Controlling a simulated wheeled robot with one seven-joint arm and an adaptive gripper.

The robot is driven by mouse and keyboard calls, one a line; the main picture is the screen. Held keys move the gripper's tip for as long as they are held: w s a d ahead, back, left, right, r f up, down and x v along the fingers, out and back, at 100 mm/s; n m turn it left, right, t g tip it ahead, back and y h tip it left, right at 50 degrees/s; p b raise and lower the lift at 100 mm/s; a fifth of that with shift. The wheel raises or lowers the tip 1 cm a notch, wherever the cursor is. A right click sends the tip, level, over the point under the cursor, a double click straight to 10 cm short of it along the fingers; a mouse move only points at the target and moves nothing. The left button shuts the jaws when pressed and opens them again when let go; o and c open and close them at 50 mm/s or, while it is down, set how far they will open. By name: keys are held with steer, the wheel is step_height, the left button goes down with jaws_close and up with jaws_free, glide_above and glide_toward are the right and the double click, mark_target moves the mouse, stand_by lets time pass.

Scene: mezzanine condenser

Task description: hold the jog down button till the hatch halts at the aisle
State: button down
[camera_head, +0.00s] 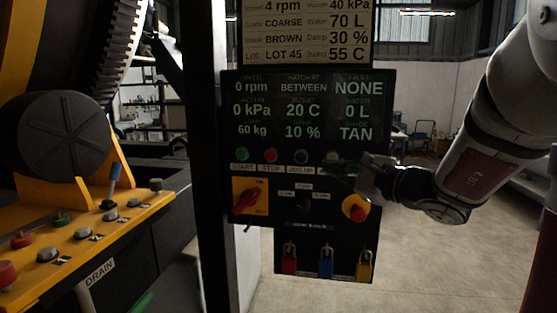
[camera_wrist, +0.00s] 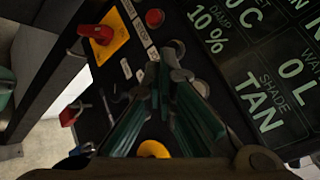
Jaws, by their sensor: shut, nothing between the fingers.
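The dark control panel (camera_head: 232,120) stands upright in front of me. Its button row has a green START button (camera_head: 242,155), a red STOP button (camera_head: 270,156) and a grey JOG UP button (camera_head: 301,157). The jog down button's place, right of JOG UP, is largely covered by my gripper (camera_head: 345,166). My gripper is shut and empty, its tips at the panel's button row; I cannot tell whether they touch a button. In the wrist view the fingers (camera_wrist: 167,68) meet near round grey parts. The display (camera_head: 307,110) reads hatch at BETWEEN. I cannot make out the hatch itself.
A red switch on a yellow plate (camera_head: 250,197) and a red-and-yellow knob (camera_head: 355,208) sit below the buttons. Padlocks (camera_head: 326,262) hang underneath. A yellow console (camera_head: 90,240) and a large drum (camera_head: 60,130) stand left. Open floor lies right.

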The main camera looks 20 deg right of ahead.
steer(key=w+d+b, duration=0.1)
steer(key=w+d, duration=0.3)
steer(key=w, duration=0.2)
steer(key=shift+w+b, duration=0.15)
steer(key=shift+b, duration=0.25)
steer(key=shift+w+d, duration=0.1)
steer(key=shift+d, duration=0.1)
stand_by(1.0)
steer(key=shift+w+d, duration=0.1)
steer(key=shift+w, duration=0.15)
steer(key=shift+w+d+b, duration=0.3)
steer(key=shift+w+b, duration=0.05)
steer(key=shift+b, duration=0.05)
stand_by(0.8)
steer(key=shift+s+a, duration=0.1)
stand_by(3.8)
steer(key=shift+s+a, duration=0.4)
steer(key=shift+s, duration=0.25)
